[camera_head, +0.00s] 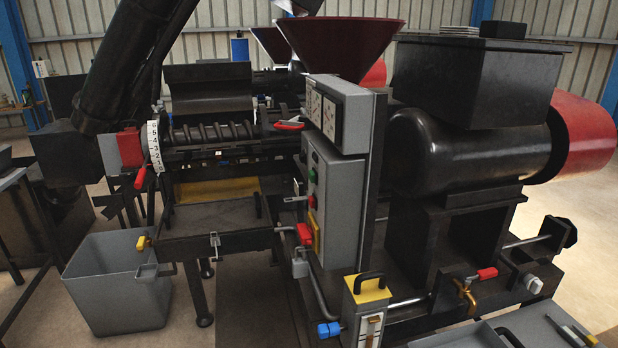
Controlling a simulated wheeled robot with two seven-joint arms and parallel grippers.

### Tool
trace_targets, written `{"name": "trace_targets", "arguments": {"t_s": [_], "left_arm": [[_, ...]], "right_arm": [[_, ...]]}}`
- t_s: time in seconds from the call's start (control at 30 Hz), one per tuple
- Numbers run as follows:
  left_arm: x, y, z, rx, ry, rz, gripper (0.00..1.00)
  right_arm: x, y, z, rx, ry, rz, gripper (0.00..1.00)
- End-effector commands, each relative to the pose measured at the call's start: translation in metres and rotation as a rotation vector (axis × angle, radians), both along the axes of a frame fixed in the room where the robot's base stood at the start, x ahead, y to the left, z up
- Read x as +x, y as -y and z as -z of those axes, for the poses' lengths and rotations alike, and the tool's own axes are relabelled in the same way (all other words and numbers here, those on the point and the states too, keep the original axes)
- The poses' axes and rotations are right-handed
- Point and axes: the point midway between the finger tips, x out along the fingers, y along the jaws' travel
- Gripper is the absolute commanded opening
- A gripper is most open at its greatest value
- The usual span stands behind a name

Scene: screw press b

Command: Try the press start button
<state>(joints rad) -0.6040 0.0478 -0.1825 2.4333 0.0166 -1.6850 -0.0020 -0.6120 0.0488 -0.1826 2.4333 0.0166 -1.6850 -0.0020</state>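The press's grey control box (334,205) stands upright at the middle of the head view, its narrow front face turned to the left. A green button (312,176) sits on that face, with a red button (312,201) below it. Labels on the buttons are too small to read. A grey meter box (340,112) with dials is mounted above. The press's screw (212,133) lies exposed to the left, under a dark raised cover (209,90). A dark red hopper (339,46) stands above. Neither gripper shows.
A grey bin (118,283) is at lower left. A large dark motor (465,150) fills the right. A dark slanted tube (135,60) crosses the upper left.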

Motion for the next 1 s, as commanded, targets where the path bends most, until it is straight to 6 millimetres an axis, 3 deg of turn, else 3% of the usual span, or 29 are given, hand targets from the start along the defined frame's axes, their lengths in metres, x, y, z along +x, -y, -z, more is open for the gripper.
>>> {"name": "trace_targets", "arguments": {"t_s": [0.53, 1.0], "left_arm": [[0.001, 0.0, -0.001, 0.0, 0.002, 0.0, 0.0], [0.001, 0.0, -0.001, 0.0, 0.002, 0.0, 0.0]], "right_arm": [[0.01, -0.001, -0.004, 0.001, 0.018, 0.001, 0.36], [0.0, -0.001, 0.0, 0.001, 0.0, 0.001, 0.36]]}}
